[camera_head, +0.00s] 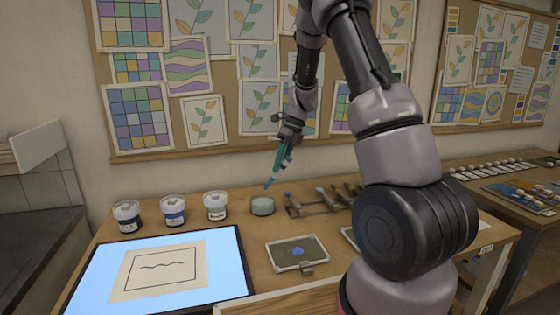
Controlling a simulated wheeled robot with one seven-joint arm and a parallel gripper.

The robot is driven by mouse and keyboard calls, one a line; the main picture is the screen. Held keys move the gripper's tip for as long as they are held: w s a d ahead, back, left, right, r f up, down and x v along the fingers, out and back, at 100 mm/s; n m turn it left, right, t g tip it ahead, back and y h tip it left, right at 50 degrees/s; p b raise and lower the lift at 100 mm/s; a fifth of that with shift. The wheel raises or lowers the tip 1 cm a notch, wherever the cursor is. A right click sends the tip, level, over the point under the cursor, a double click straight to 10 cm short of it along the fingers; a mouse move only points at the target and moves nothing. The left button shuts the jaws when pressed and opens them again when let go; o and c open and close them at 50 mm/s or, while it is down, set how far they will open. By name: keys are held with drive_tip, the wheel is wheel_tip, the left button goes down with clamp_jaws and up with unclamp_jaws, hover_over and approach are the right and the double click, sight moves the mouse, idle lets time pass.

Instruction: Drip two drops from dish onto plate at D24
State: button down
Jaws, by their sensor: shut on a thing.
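My gripper (287,143) is shut on a slim teal dropper-like tool (276,165). Its blue tip points down and left, above and apart from the table. A round pale green pot (262,206) stands almost below the tip. A small pale-framed tray (277,259) with a grey inside holds a blue spot (297,251); I cannot tell whether this or the pot is the dish. A lit panel (88,290) at the left bears a beige sheet or plate (193,282) with a dark rectangle and wavy line. No D24 mark is readable.
Several lidded jars (173,211) stand along the back left. A rack with tools (318,206) lies right of the pot. My arm hides part of the table's right side. A second table (470,170) is at the far right.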

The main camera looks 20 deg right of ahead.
sight(277, 178)
drive_tip(key=x, duration=0.4)
drive_tip(key=shift+w+d+f, duration=0.2)
drive_tip(key=shift+w+f, duration=0.1)
drive_tip(key=shift+f, duration=0.2)
drive_tip(key=shift+w+a+f, duration=0.3)
drive_tip(key=shift+a+f, duration=0.25)
drive_tip(key=shift+f, duration=0.2)
drive_tip(key=shift+d, duration=0.1)
drive_tip(key=shift+s+d+r, duration=0.2)
drive_tip(key=shift+d+r, duration=0.15)
drive_tip(key=shift+r, duration=0.25)
drive_tip(key=shift+s+d+r, duration=0.2)
drive_tip(key=shift+d+r, duration=0.15)
drive_tip(key=shift+r, duration=0.25)
drive_tip(key=shift+s+d+r, duration=0.25)
drive_tip(key=shift+d+r, duration=0.15)
drive_tip(key=shift+r, duration=2.5)
